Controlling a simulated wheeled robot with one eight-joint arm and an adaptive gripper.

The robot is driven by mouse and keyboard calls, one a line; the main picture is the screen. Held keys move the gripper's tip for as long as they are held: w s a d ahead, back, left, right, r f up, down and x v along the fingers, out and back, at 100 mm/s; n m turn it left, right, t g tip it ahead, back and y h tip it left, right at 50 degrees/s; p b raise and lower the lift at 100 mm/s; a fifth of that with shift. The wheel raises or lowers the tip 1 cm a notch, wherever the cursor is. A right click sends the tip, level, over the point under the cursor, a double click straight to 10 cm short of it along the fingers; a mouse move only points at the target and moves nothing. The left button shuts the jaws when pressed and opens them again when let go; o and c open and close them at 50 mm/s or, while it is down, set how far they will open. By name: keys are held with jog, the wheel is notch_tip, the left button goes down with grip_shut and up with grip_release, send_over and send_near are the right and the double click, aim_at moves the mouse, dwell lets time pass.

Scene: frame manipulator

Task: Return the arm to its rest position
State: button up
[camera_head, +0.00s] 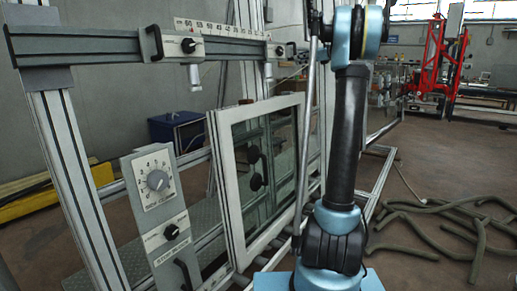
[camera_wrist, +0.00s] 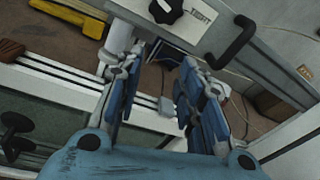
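My gripper (camera_wrist: 160,78) shows in the wrist view with its two blue-padded fingers apart and nothing held between them. Its fingertips point toward a grey panel with a black knob (camera_wrist: 166,11) and a black bar handle (camera_wrist: 234,42). I cannot tell the exact distance to the panel. In the head view my arm (camera_head: 347,135) stands upright right of the frame, with its light blue base at the bottom and an elbow joint at the top edge. My gripper cannot be made out in the head view.
A metal frame carries a ruled rail (camera_head: 110,46), a glazed white window (camera_head: 222,180) and a dial panel (camera_head: 160,215) left of my arm. Grey hoses (camera_head: 440,243) lie on the floor at right. A red machine (camera_head: 437,65) stands far back.

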jog(key=s+a+f+n+g+h, duration=0.15)
jog(key=s+a+f+n, duration=0.25)
jog(key=s+f, duration=0.45)
jog(key=s+a+f+n+g+h, duration=0.15)
jog(key=s+a+f+n, duration=0.3)
jog(key=s, duration=0.75)
jog(key=s+a+f+n+g+h, duration=0.1)
jog(key=s+a+f+n+g, duration=0.25)
jog(key=s+f, duration=0.5)
jog(key=s+d+f+n+h, duration=0.2)
jog(key=s+f+n, duration=0.1)
jog(key=s+f, duration=0.6)
jog(key=s+d+f+n+g+h, duration=0.1)
jog(key=s+d+f+n+h, duration=0.2)
jog(key=s+f, duration=0.6)
jog(key=s+d+f+n+g+h, duration=0.1)
jog(key=s+d+f+n+h, duration=0.1)
jog(key=s+f+n, duration=0.3)
jog(key=s+f, duration=0.4)
jog(key=s, duration=0.4)
jog(key=shift+d+f+h, duration=0.3)
jog(key=shift+f, duration=0.1)
jog(key=shift+s, duration=0.1)
jog(key=shift+w+f, duration=0.2)
jog(key=shift+w, duration=0.25)
